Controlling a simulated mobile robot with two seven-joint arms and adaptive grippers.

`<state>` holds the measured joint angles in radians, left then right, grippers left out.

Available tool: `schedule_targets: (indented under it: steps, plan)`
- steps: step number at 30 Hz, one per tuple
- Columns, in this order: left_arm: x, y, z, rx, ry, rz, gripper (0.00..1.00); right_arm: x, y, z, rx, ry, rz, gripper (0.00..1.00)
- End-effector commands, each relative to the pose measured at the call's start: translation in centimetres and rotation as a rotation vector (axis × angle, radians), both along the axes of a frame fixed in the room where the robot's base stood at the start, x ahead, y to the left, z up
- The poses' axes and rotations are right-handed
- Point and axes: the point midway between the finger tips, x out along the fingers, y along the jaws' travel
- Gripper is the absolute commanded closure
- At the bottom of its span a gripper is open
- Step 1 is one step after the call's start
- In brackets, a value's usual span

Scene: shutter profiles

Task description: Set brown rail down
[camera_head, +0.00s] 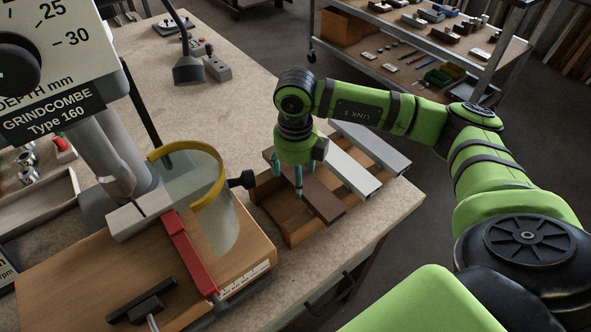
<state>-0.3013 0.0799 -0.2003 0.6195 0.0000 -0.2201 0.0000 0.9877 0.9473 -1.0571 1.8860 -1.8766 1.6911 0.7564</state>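The brown rail (322,203) lies tilted lengthwise across the wooden rack (297,240) on the bench, beside a white rail and a grey rail. My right gripper (299,180) reaches down over the rail's far part, its teal fingers at the rail's sides. Whether the fingers press on the rail or stand apart from it cannot be told. Whether the rail rests fully on the rack is also unclear. My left gripper is not in view.
The white rail (347,168) and grey rail (378,150) lie close on the right. A dark knob (242,180) sticks out near the rack.

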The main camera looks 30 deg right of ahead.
Motion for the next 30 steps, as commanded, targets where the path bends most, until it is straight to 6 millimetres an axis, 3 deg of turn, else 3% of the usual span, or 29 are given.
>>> schedule_targets:
  steps: [9, 10, 11, 26, 30]
  plan:
    - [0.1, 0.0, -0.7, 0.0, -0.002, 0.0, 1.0, 0.0, 0.0, -0.5, 0.001, -0.001, 0.001, 0.62]
    - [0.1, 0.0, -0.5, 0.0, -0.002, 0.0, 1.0, 0.0, 0.0, -0.3, 0.0, -0.001, 0.001, 0.16]
    - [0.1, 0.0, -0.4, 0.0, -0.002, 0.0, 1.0, 0.0, 0.0, -0.3, 0.0, -0.001, 0.001, 0.04]
    - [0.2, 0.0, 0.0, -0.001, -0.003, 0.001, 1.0, 0.1, 0.0, 0.0, 0.0, -0.003, 0.001, 0.04]
    - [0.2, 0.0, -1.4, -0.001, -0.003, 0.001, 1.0, 0.2, 0.0, 2.0, 0.001, -0.008, 0.002, 0.04]
